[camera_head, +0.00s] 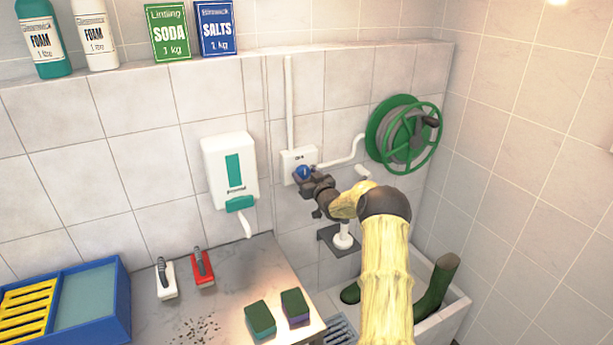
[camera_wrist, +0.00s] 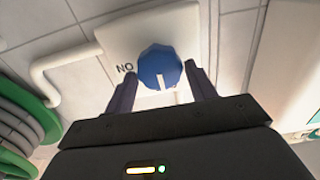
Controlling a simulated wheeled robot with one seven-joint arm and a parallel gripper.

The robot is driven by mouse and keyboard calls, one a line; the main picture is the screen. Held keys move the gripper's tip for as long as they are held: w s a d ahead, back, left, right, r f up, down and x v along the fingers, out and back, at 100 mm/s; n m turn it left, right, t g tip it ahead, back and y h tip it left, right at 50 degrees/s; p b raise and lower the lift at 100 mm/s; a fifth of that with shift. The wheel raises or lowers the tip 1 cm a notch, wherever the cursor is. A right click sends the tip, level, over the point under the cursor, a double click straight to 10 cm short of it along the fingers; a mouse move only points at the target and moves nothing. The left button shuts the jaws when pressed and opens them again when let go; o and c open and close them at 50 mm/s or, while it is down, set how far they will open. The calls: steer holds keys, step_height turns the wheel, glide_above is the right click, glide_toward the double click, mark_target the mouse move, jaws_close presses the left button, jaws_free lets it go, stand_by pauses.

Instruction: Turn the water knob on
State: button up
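The water knob (camera_head: 303,171) is blue and sits on a white wall box (camera_head: 291,157) below a white pipe. In the wrist view, the knob (camera_wrist: 160,66) is faceted with a white mark pointing down in the picture, and the lettering beside it is upside down. My gripper (camera_head: 311,180) is right at the knob in the head view. In the wrist view, my gripper (camera_wrist: 160,72) has its fingers spread, one on each side of the knob. I cannot tell whether either finger touches it.
A green hose reel (camera_head: 403,134) hangs right of the box, and a white dispenser (camera_head: 229,165) hangs left. A counter (camera_head: 222,308) with brushes and sponges is below left. Green boots (camera_head: 435,287) stand in a white basin (camera_head: 456,303) at lower right.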

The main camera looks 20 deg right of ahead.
steer(key=c, duration=0.6)
steer(key=shift+o, duration=0.2)
steer(key=shift+m+b, duration=0.3)
steer(key=shift+d+f+m+b, duration=0.15)
steer(key=shift+m+b, duration=0.75)
steer(key=shift+m, duration=0.3)
steer(key=m+b, duration=0.1)
steer(key=m, duration=0.3)
steer(key=shift+d+m+b, duration=0.1)
steer(key=shift+m+b, duration=0.2)
steer(key=m+b, duration=0.1)
steer(key=m, duration=0.5)
steer(key=shift+d+f, duration=0.1)
steer(key=shift+d, duration=0.05)
steer(key=m+b, duration=0.2)
steer(key=m, duration=0.2)
steer(key=shift+m, duration=0.3)
